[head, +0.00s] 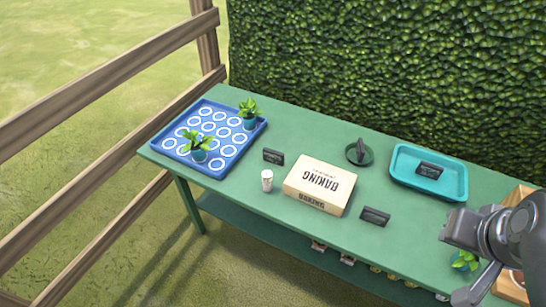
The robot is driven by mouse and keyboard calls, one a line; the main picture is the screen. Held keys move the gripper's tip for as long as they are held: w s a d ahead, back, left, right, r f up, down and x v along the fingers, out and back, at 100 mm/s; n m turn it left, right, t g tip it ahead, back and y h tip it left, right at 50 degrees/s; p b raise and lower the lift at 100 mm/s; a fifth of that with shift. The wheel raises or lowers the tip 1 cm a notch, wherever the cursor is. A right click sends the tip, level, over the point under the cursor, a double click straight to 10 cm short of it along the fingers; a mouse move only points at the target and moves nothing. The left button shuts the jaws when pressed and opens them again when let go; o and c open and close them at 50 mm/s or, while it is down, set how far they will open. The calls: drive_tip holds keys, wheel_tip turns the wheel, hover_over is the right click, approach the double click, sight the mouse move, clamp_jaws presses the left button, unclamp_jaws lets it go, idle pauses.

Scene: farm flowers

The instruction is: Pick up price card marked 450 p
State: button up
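Three small dark price cards are in the head view. One card (273,156) stands on the green table left of the baking box, one card (375,216) stands right of the box, and one card (430,170) is in the teal tray. Their markings are too small to read, so I cannot tell which says 450 p. My gripper (466,296) is at the lower right by the table's front edge, apart from all three cards. Its fingers are not clear, and I cannot tell whether it is open or shut.
The green table (328,137) also bears a blue tray (176,130) with two potted plants, a baking box (320,183), a white cup (267,180), a dark green dish (367,158) and the teal tray (460,185). A hedge (400,70) stands behind; a wooden fence (100,80) is left.

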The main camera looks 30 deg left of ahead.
drive_tip(key=o, duration=1.4)
